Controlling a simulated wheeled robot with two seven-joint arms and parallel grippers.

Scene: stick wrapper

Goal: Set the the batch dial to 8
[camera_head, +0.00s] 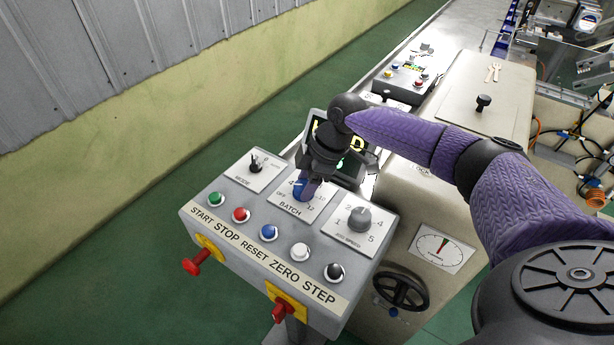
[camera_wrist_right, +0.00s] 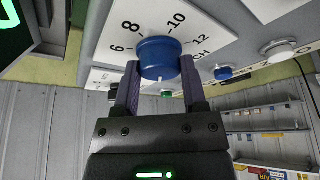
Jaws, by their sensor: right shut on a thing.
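The numbers 6, 8, 10 and 12 show around the knob there. A small white mark shows at the knob's lower edge; which number the dial points to I cannot tell. My left gripper is out of view.
The mode dial (camera_head: 256,164) is to the left and the jog speed dial (camera_head: 359,218) to the right. Several push buttons, including a blue one (camera_head: 268,232), line the panel's front. A lit screen (camera_head: 345,142) stands behind my gripper. Two red knobs (camera_head: 193,266) (camera_head: 280,311) stick out in front.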

